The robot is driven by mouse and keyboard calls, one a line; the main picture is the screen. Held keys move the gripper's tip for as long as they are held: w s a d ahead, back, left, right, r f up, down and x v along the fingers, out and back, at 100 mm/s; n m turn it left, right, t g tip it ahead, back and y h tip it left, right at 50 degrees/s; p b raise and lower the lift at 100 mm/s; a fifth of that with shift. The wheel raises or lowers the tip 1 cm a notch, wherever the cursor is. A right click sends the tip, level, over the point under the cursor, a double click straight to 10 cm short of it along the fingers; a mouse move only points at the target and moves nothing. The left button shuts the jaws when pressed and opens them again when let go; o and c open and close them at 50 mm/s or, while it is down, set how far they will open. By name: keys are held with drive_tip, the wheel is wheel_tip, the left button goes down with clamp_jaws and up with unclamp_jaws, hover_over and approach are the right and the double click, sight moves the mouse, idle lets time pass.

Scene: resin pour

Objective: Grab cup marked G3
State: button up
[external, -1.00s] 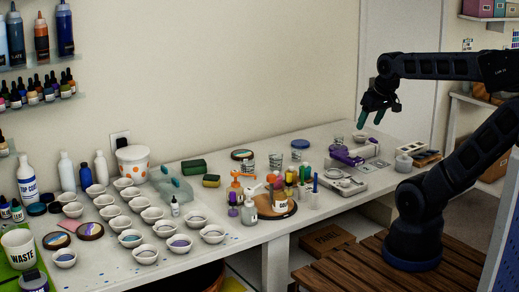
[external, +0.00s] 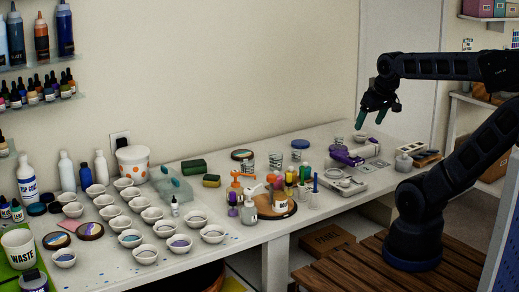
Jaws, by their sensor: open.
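Rows of small white cups (external: 140,228) stand on the left half of the white worktable, some with coloured contents. Any marks on them are too small to read, so I cannot tell which cup is G3. My gripper (external: 370,119) hangs at the right, above the far right part of the table, with its teal fingertips pointing down. It is open and empty, apart from everything on the table and far from the rows of cups.
A white bucket with orange dots (external: 132,163), bottles (external: 67,172) and a WASTE cup (external: 18,250) stand around the cup rows. Pump bottles (external: 249,207) and a round wooden board (external: 283,212) lie between the cups and my arm.

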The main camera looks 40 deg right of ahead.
drive_tip(key=w+a+r+n+g, duration=0.15)
drive_tip(key=w+n, duration=0.25)
drive_tip(key=w, duration=0.9)
drive_tip(key=n+g, duration=0.3)
drive_tip(key=n, duration=0.8)
hover_over(247, 167)
drive_tip(key=w+d, duration=0.2)
wheel_tip(247, 167, down, 21)
drive_tip(key=f, duration=1)
drive_tip(key=shift+w+a+f, duration=0.1)
drive_tip(key=shift+a+f, duration=0.1)
drive_tip(key=shift+f, duration=0.15)
drive_tip(key=c, duration=1)
